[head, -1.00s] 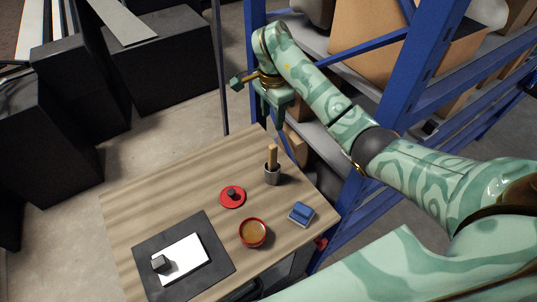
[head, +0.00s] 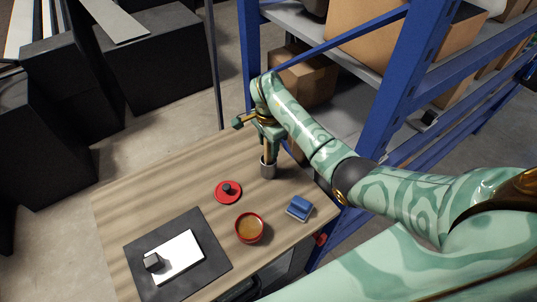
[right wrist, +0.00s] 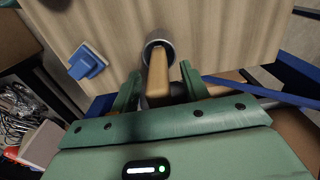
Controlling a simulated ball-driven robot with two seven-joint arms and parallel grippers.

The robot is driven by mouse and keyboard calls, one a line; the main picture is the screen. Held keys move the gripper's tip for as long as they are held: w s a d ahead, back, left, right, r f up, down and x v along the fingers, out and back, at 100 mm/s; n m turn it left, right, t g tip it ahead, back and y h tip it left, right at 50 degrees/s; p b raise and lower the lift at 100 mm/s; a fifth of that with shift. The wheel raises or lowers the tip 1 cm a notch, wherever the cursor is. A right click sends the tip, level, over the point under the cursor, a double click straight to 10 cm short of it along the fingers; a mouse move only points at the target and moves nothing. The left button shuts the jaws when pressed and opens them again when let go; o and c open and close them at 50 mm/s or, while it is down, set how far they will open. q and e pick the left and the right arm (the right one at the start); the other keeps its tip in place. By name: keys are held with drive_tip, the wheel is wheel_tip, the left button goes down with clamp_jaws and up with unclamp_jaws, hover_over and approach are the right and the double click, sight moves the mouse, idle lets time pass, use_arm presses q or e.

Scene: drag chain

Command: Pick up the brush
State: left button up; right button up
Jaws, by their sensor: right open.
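The brush, with a light wooden handle (head: 267,150), stands upright in a grey metal cup (head: 268,170) near the table's far right corner. My right gripper (head: 270,140) is directly above the cup, pointing down, with its open fingers around the handle. In the right wrist view the handle (right wrist: 157,72) rises from the cup (right wrist: 158,38) between the two green fingers (right wrist: 158,82), with gaps at the sides. A second wooden piece shows beside the handle there. The brush's lower end is hidden in the cup. My left gripper is out of view.
A red lid (head: 228,191), a red bowl (head: 249,227) with brown contents and a blue block (head: 299,207) stand near the cup. A dark mat (head: 140,246) holds white paper (head: 177,257) and a small grey block. A blue shelf frame (head: 383,110) stands close behind my right arm.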

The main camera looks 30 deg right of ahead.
clamp_jaws()
drive_tip(key=shift+r, duration=0.1)
